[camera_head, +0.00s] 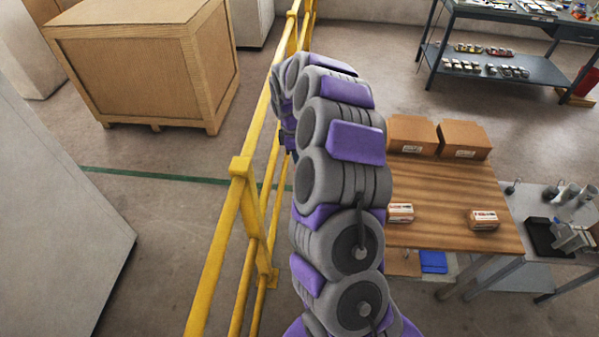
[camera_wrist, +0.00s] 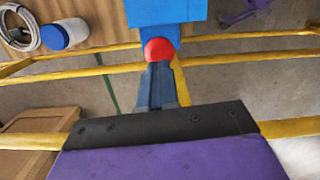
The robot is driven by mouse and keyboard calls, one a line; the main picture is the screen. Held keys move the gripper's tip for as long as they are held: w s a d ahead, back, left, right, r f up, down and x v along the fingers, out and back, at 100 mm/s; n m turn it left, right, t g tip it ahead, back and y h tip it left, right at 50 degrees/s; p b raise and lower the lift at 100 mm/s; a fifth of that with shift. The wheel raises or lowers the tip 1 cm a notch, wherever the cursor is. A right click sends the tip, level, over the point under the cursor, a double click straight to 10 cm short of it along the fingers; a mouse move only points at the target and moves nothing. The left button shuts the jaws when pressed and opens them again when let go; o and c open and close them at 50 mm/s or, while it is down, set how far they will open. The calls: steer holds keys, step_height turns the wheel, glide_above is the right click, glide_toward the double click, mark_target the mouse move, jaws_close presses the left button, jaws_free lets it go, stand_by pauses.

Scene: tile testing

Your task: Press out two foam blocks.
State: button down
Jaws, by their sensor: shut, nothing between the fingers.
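In the wrist view my gripper (camera_wrist: 158,68) is shut and empty, its narrow blue-grey fingers pointing up the picture. A red rounded piece (camera_wrist: 159,50) lies right at the fingertips; I cannot tell whether they touch it. A bright blue block-like body (camera_wrist: 165,12) is just beyond the red piece and is cut off by the top edge. I cannot tell for sure which of these, if any, is a foam block. In the head view my arm reaches to the yellow railing, and its gripper end is mostly hidden behind the links.
A yellow railing (camera_head: 242,168) runs beside my arm. A large wooden crate (camera_head: 130,75) stands beyond it. At right, a wooden table (camera_head: 440,195) holds two cardboard boxes (camera_head: 463,138) and small packages (camera_head: 484,220). In the wrist view, a blue-and-white container (camera_wrist: 64,34) sits beside a coiled cable.

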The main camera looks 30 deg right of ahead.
steer(key=shift+d+f+b, duration=0.2)
steer(key=shift+f+b, duration=0.05)
steer(key=shift+f, duration=0.45)
steer(key=shift+d+f+b, duration=0.2)
steer(key=shift+f+b, duration=0.05)
steer(key=shift+f, duration=0.45)
steer(key=shift+s+a, duration=0.1)
steer(key=shift+a, duration=0.05)
